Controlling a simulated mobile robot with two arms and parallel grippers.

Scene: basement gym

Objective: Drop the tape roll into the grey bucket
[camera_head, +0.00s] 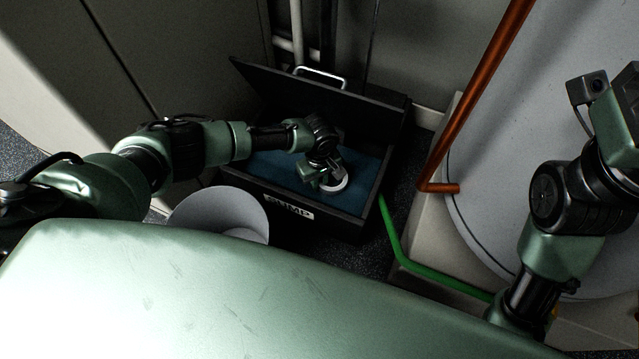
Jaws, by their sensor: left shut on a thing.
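A white tape roll (342,184) shows at the tip of my left gripper (331,182). The gripper is shut on it, over the blue-lined inside of an open black box; I cannot tell whether the roll touches the lining. The grey bucket (222,212) stands on the floor to the left of the box, its lower part hidden behind my green body. My right arm comes in at the right edge, and its gripper is not clearly visible.
The black box (290,213) carries a label reading "SUMP", and its raised lid (300,92) leans at the back. An orange-brown pipe (487,80), a green pipe (392,235) and a large pale cylinder (500,215) are to the right.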

